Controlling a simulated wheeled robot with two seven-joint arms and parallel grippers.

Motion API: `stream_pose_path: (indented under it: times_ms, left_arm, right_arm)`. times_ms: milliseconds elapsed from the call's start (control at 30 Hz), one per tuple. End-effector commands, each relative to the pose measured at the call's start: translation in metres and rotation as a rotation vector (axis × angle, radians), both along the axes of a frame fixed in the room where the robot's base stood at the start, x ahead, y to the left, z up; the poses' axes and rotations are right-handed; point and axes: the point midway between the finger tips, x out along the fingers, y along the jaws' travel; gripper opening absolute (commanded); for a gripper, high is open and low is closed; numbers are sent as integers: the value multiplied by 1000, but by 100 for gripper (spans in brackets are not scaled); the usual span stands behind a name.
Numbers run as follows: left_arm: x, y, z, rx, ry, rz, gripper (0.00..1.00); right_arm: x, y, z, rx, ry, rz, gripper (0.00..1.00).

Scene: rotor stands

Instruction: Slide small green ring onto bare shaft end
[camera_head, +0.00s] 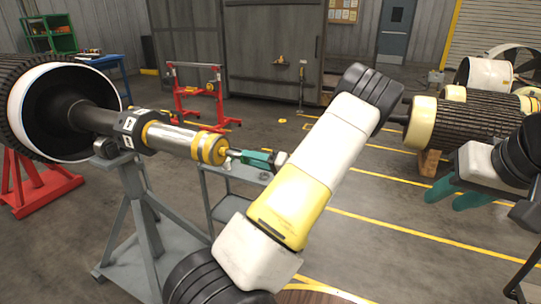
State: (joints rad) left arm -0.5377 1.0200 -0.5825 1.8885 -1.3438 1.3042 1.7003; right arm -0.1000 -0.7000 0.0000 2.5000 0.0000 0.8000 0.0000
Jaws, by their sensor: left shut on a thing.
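The shaft on the left stand runs from a large dark rotor through a black clamp to a silver and yellow section (185,142). A thin bare shaft end (235,153) sticks out of its yellow tip. My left gripper (246,157), with teal fingers, is shut at this shaft end, just right of the yellow tip. The small green ring cannot be told apart from the teal fingers at this size. Part of the gripper is hidden behind my arm. My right gripper (452,198) is at the right, its teal fingers apart and empty, far from the shaft.
A grey stand (135,215) holds up the shaft. A grey cart (215,188) stands below and behind the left gripper. The black-ribbed rotor (30,110) rests near a red stand (45,195). Another rotor (465,122) lies at the right.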

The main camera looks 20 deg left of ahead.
Motion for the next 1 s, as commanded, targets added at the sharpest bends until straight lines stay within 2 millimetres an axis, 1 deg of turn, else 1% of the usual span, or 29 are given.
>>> stream_pose_path:
  times_ms: [400, 1000]
  left_arm:
    - [1, 11, 0, -1, 0, 1, 6]
    - [1, 13, 0, 1, 0, 1, 6]
  right_arm:
    - [0, 0, 0, 0, 0, 0, 36]
    - [0, 0, 0, 0, 0, 0, 36]
